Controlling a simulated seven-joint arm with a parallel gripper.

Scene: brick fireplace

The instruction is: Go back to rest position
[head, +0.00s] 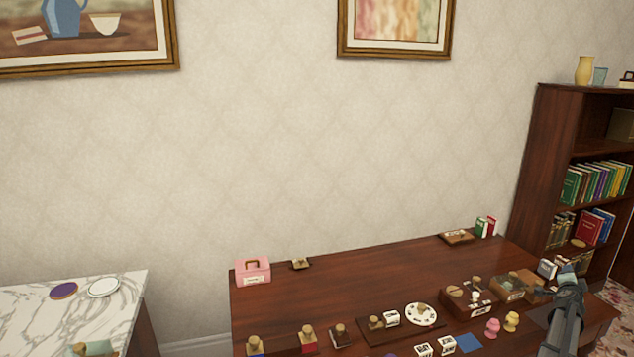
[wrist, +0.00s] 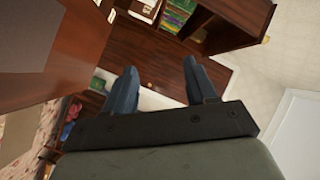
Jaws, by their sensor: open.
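My gripper (head: 567,275) is over the right end of the brown wooden table (head: 350,290) in the head view. In the wrist view my gripper (wrist: 163,82) shows its two fingers wide apart with nothing between them. Beyond the fingers, the wrist view shows dark wood and part of a bookshelf (wrist: 205,30). Some of the table's right end is hidden behind my arm.
The table holds a pink box (head: 253,271), a white round plate (head: 421,314), a blue square (head: 468,343) and several small stamps and blocks. A tall bookshelf (head: 545,130) stands at the right. A marble-topped table (head: 30,310) is at the left. The table's back middle is clear.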

